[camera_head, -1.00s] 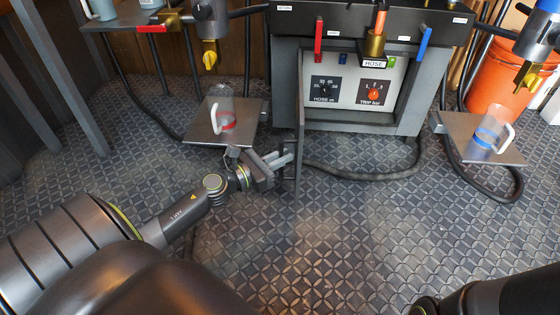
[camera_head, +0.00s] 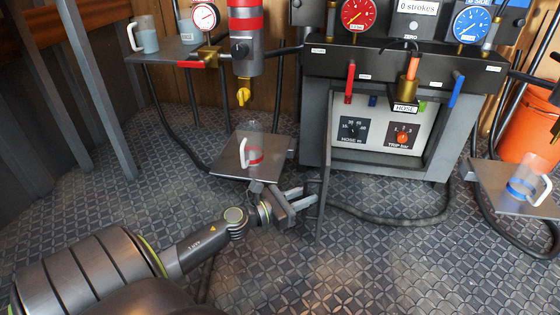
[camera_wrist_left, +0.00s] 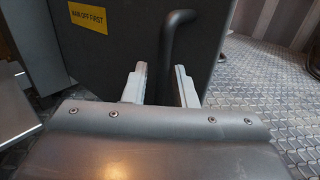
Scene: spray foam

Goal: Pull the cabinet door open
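The cabinet door (camera_head: 325,165) stands swung out from the grey cabinet (camera_head: 440,155), seen nearly edge-on in the head view. Its face, with a yellow label, fills much of the left wrist view (camera_wrist_left: 125,55). A dark bent bar handle (camera_wrist_left: 168,45) is on that face. My left gripper (camera_head: 308,192) is at the door's outer face. In the left wrist view its two pale fingers (camera_wrist_left: 160,85) are apart, with the handle's lower end between or just beyond them. I cannot tell whether either finger touches it. My right gripper is not in view.
The open cabinet shows a panel with two dials (camera_head: 380,135). A jug stands on a shelf plate (camera_head: 225,160) just behind my left gripper. Another plate (camera_head: 490,195) with a jug is at the right. A dark hose (camera_head: 400,217) lies on the floor, which is otherwise clear in front.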

